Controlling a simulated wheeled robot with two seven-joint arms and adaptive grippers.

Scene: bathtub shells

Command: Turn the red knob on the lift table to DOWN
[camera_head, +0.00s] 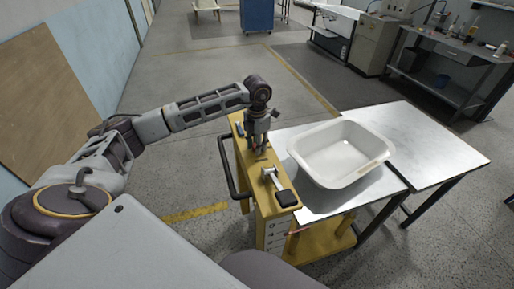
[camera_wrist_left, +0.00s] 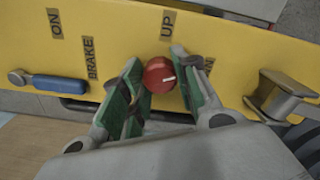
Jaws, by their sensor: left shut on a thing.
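The red knob (camera_wrist_left: 159,76) sits on the yellow panel of the lift table (camera_wrist_left: 110,55). My left gripper (camera_wrist_left: 162,88) is shut on it, with green-padded fingers on both sides. A light mark on the knob points to the right in the left wrist view. In the head view my left gripper (camera_head: 257,146) reaches down onto the top of the yellow lift table (camera_head: 266,208), mostly hiding the knob. My right gripper is not in view.
A blue BRAKE lever (camera_wrist_left: 60,84) lies left of the knob, and a metal lever (camera_wrist_left: 280,95) stands to its right. A white bathtub shell (camera_head: 313,171) rests on the metal tabletop beside the panel. A dark handle bar (camera_head: 226,168) sticks out at the left.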

